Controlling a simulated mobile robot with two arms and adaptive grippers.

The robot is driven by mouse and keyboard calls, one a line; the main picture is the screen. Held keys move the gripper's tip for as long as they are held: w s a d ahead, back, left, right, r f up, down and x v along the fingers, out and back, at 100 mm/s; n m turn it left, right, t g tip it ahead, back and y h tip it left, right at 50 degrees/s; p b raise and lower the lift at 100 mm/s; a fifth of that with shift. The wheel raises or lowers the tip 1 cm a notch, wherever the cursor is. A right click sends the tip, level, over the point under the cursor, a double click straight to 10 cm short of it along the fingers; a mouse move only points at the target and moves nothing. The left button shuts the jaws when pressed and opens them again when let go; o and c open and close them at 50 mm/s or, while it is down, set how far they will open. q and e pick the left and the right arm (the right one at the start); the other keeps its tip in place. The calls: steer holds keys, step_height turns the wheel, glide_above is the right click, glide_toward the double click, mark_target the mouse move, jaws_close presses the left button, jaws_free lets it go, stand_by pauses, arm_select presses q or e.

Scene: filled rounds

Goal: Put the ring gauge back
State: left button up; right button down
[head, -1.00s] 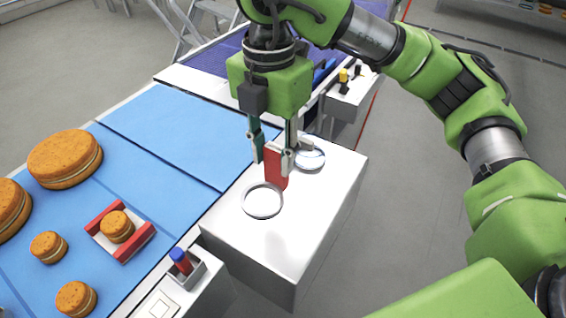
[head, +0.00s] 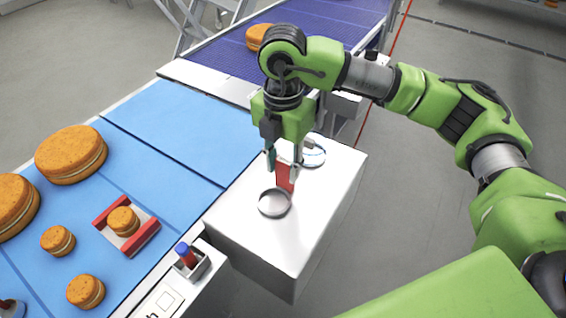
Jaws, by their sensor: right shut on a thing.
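The ring gauge is a pale metal ring (head: 275,203) with a red flat handle (head: 285,177). My right gripper (head: 282,172) points down and is shut on the red handle. The ring hangs low over, or rests on, the top of the white box (head: 318,212); I cannot tell whether it touches. My left gripper is not in view.
A second ring-shaped item (head: 314,155) lies behind the gripper on the box. Several filled rounds (head: 72,154) sit on the blue belt (head: 165,130), one in a red-sided holder (head: 147,238). A small holder with a blue-topped item (head: 187,256) stands at the front.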

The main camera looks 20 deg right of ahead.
mark_target(283, 175)
steer(key=shift+f, duration=0.15)
steer(key=c, duration=1.5)
jaws_free()
steer(key=shift+r, duration=0.3)
steer(key=shift+r+b, duration=0.8)
steer(key=shift+r, duration=5.1)
steer(key=shift+f, duration=0.1)
